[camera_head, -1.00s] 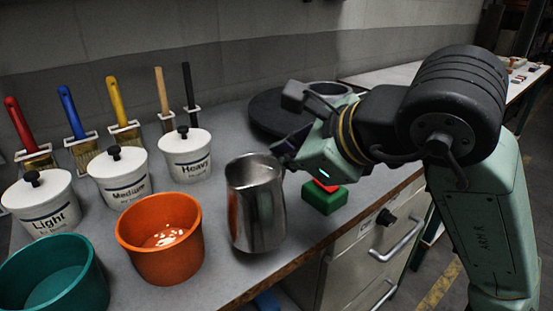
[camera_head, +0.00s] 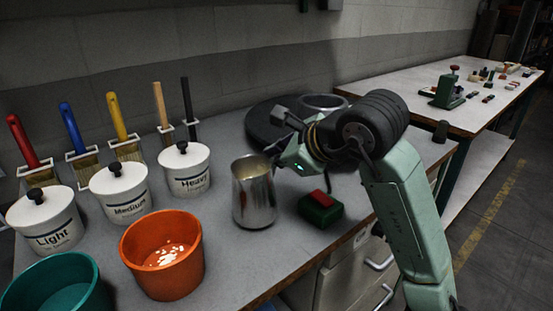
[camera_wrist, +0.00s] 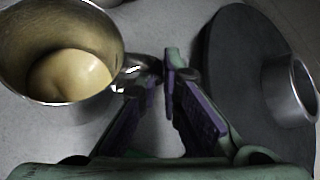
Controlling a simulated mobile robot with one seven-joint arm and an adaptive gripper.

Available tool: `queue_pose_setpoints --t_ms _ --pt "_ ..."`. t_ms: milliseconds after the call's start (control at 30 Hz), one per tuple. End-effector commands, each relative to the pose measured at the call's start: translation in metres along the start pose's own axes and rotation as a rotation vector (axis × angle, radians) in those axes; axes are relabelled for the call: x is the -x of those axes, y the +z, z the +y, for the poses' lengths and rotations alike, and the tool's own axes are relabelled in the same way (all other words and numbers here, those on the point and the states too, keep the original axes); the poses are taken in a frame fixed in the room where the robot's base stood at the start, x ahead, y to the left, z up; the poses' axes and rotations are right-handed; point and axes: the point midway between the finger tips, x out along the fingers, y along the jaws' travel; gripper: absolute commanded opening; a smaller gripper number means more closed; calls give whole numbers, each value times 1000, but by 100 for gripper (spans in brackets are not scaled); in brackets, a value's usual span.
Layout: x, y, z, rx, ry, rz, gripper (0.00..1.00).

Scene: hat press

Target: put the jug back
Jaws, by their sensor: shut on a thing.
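The metal jug (camera_head: 254,198) is upright at the middle of the bench in the head view. Its open top shows in the wrist view (camera_wrist: 100,35), with tan liquid inside. My gripper (camera_head: 272,152) is at the jug's upper right side. In the wrist view my gripper's fingers (camera_wrist: 156,88) are closed around the jug's handle (camera_wrist: 136,70). The jug's base looks at or very near the bench top; I cannot tell if it touches.
A dark round plate with a metal ring (camera_wrist: 288,90) is right of my gripper. A green block with a red top (camera_head: 320,210) is right of the jug. An orange bucket (camera_head: 160,272), a teal bucket (camera_head: 55,290) and white lidded pots (camera_head: 120,195) stand left. Bench (camera_head: 232,262) in front is clear.

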Motion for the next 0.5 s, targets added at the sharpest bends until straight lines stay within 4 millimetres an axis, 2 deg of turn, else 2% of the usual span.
queue_pose_setpoints --t_ms 367,400,500 --pt "-5 -6 4 1 -1 -1 0" --pt "-6 -6 5 2 0 0 8" --pt "-5 -6 5 1 0 0 14"
